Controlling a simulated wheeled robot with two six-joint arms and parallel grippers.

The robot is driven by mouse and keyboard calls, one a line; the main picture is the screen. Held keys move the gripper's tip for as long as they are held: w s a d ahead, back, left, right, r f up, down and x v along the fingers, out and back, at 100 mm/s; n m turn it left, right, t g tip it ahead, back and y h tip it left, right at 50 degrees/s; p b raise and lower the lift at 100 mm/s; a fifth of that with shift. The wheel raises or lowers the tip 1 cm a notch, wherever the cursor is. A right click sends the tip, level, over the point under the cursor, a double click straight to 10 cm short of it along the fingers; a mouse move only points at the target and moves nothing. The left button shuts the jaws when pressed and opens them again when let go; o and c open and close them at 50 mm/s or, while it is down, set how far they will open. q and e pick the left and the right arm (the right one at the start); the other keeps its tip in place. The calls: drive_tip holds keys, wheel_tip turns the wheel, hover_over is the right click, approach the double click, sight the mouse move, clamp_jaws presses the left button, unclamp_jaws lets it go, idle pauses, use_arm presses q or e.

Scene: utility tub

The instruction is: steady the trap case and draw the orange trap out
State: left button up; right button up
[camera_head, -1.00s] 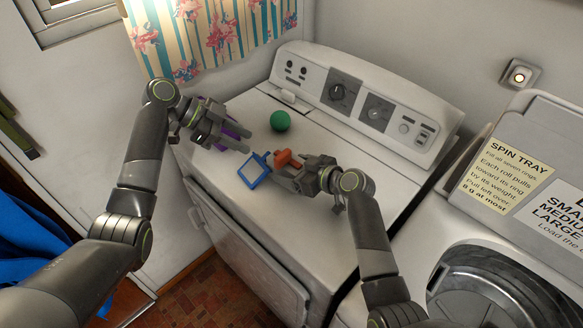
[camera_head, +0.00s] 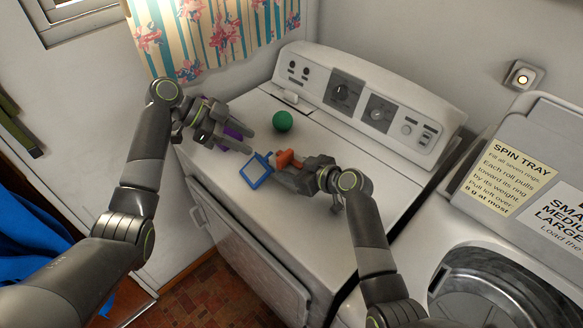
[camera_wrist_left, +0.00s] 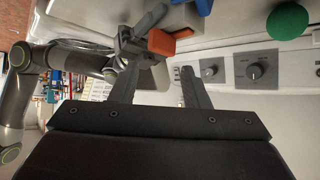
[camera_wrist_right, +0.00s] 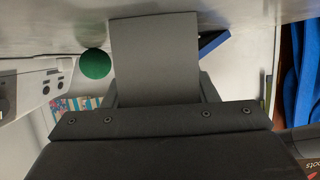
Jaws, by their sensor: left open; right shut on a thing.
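My right gripper (camera_head: 284,177) is shut on a flat grey piece, seemingly the trap case (camera_wrist_right: 155,55), which covers much of the right wrist view. The orange trap (camera_head: 288,158) shows at the far side of that gripper. In the left wrist view, the orange trap (camera_wrist_left: 173,42) is a block with a dark recess, close to my right gripper's grey parts; how it sits in the case is unclear. My left gripper (camera_head: 250,140) is open and empty, up and left of the orange trap, its fingers apart from it.
A blue square frame (camera_head: 246,178) lies left of the orange trap. A green ball (camera_head: 282,121) rests behind on the white machine top (camera_head: 340,150). A purple thing (camera_head: 235,131) is partly hidden by my left gripper. A control panel (camera_head: 365,105) rises at the back.

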sight(290, 153)
use_arm(q)
drive_tip(key=s+d+f+n+t, duration=0.2)
drive_tip(key=d+f+n+t, duration=0.1)
drive_tip(key=s+d+f+n+t, duration=0.1)
drive_tip(key=d+t, duration=0.1)
drive_tip(key=shift+s+f+n, duration=0.25)
drive_tip(key=shift+f+n, duration=0.1)
drive_tip(key=shift+n, duration=0.05)
drive_tip(key=shift+s+n+t, duration=0.35)
drive_tip(key=shift+n+t, duration=0.25)
drive_tip(key=shift+s+r+n+t+y, duration=0.25)
drive_tip(key=shift+s+n+t+y, duration=0.05)
drive_tip(key=shift+n+t, duration=0.35)
drive_tip(key=w+d+f+t, duration=0.1)
drive_tip(key=w+d, duration=0.1)
drive_tip(key=w+d+f+n, duration=0.1)
drive_tip(key=w+d, duration=0.1)
drive_tip(key=w+d+f+n+t, duration=0.1)
drive_tip(key=w+d, duration=0.1)
drive_tip(key=w, duration=0.1)
drive_tip(key=shift+d+n+t+y, duration=0.15)
drive_tip(key=shift+n+t+y, duration=0.1)
drive_tip(key=shift+t+y, duration=0.15)
clamp_jaws()
